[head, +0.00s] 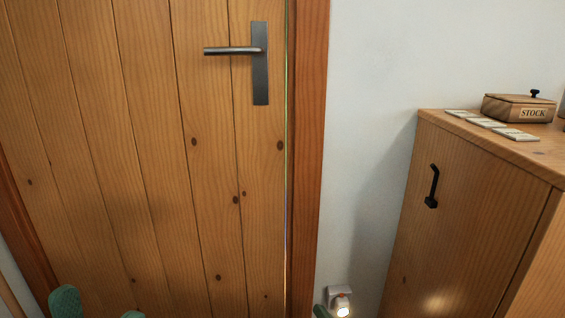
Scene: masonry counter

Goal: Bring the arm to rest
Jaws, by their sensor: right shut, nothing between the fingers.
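Only a small green tip of what looks like my right gripper (320,312) shows at the bottom edge, just right of the door frame. It is shut with nothing in it, and most of it is cut off by the frame's edge. It shows beside a small lit lamp in a wall socket; I cannot tell the distance between them. Rounded green parts, probably mine, show at the bottom left. I cannot make out my left gripper.
A wooden door (160,150) with a dark lever handle (259,70) fills the left. A wooden cabinet (450,240) stands at the right, with a STOCK box (505,109) and several flat tiles (487,122) on top. The lamp (342,307) is low on the white wall (370,60).

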